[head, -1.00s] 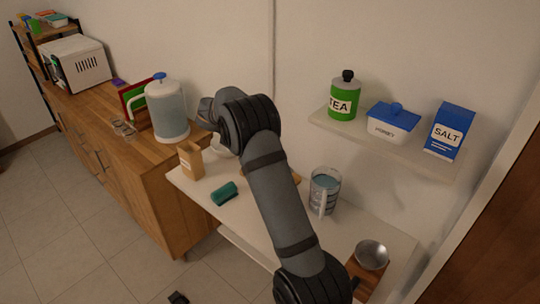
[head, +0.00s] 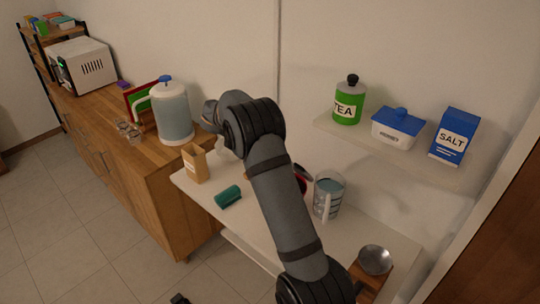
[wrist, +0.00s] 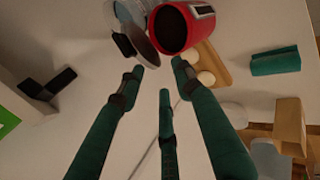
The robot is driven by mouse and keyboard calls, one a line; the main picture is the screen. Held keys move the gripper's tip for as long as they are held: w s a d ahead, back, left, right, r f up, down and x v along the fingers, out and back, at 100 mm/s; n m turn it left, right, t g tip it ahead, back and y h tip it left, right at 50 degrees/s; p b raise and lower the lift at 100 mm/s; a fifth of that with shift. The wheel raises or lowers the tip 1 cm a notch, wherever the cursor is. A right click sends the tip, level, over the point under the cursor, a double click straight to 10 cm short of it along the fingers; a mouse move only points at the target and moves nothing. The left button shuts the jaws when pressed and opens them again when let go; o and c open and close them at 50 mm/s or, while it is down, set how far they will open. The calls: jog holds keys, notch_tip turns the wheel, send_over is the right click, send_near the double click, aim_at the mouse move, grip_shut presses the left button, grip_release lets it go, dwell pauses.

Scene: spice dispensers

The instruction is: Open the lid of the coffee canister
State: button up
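The red coffee canister (wrist: 192,40) is in the upper middle of the wrist view, with a pale label and a dark open mouth facing the camera. A grey disc-like lid with a dark knob (wrist: 139,46) is tilted beside its mouth, on the left; I cannot tell whether it is still attached. In the head view, only a small red and dark part of the canister (head: 301,184) shows behind my arm. My gripper (wrist: 160,78) has its green fingers spread below the canister and lid in the wrist view, with nothing visible between them. The head view hides the fingers.
A measuring pitcher (head: 328,195) stands close to the canister. A teal roll (head: 228,196) and a tan carton (head: 194,163) are on the white table (head: 350,237). Eggs (wrist: 206,78) sit on a wooden board beside the canister. A shelf above holds a tea canister (head: 348,101).

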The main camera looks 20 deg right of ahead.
jog(key=v, duration=1.2)
